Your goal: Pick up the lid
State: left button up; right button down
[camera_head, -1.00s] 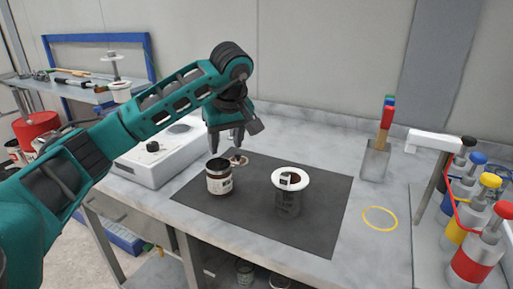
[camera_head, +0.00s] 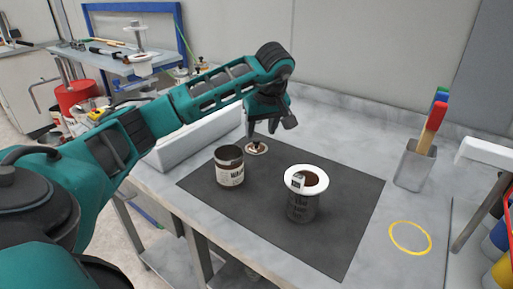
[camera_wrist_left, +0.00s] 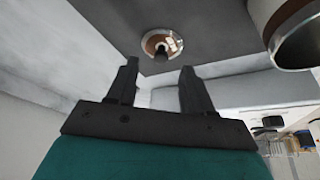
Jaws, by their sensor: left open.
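My right gripper is not in view.
An open labelled can (camera_head: 230,173) stands in front of the lid, its rim close at the upper right of the wrist view. A dark cup with a white collar (camera_head: 303,205) stands to its right. A brush holder (camera_head: 414,166) and a yellow ring (camera_head: 410,238) are further right.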

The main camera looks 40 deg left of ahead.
aim_at(257, 140)
pick_arm(q)
jog(key=x, duration=0.5)
jog(key=shift+a+f, duration=0.1)
jog(key=shift+a, duration=0.1)
grip_shut()
